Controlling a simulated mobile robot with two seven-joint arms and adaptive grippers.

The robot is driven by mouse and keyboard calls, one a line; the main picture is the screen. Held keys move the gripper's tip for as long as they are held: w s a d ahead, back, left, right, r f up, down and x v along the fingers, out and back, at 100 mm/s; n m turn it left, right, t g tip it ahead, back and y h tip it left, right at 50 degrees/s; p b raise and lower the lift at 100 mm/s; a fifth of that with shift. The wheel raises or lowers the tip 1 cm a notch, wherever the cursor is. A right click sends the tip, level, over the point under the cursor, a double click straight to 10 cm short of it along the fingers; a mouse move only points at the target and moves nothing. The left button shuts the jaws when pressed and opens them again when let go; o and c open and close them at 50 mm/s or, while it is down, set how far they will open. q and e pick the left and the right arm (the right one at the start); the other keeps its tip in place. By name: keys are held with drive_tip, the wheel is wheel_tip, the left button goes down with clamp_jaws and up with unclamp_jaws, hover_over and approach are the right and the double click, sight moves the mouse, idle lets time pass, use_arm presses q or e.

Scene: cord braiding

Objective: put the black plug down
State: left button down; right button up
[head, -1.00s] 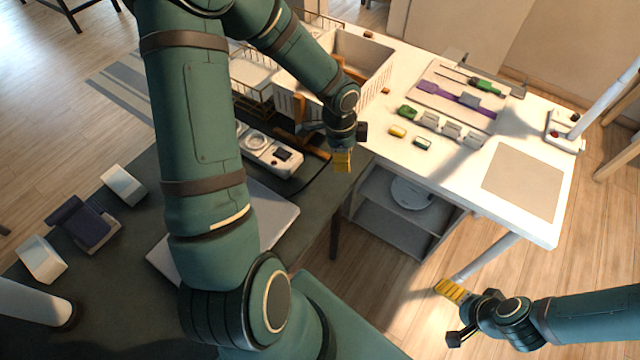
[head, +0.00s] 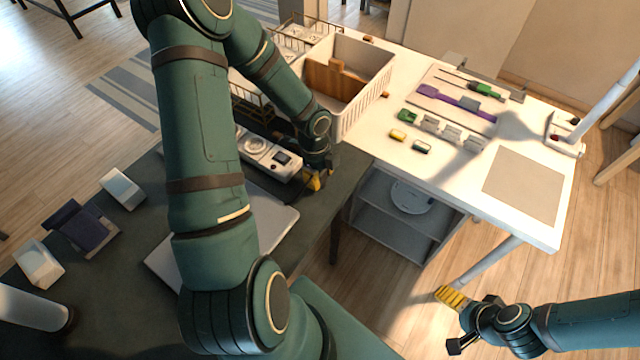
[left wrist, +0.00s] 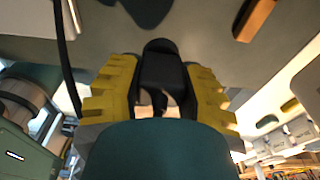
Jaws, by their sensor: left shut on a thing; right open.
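The black plug (left wrist: 160,68) is between the yellow fingers of my left gripper (left wrist: 160,92) in the left wrist view. That gripper is shut on it. In the head view my left gripper (head: 315,180) is at the right edge of the dark table (head: 335,195), beside a white device with a round dial (head: 268,152). The plug cannot be made out there, and I cannot tell whether it touches the table. My right gripper (head: 452,298) is open and empty, over the floor at the lower right.
A white bin (head: 370,100) holding a brown board stands behind my left gripper. The white table (head: 400,170) carries small green and yellow blocks, a tray of tools and a grey mat (head: 523,185). A laptop-like slab (head: 275,235) lies on the dark table.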

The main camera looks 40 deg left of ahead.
use_arm(q)
drive_tip(key=shift+f+b, duration=0.4)
drive_tip(key=shift+f, duration=1.3)
drive_tip(key=shift+f, duration=0.1)
drive_tip(key=c, duration=0.6)
unclamp_jaws()
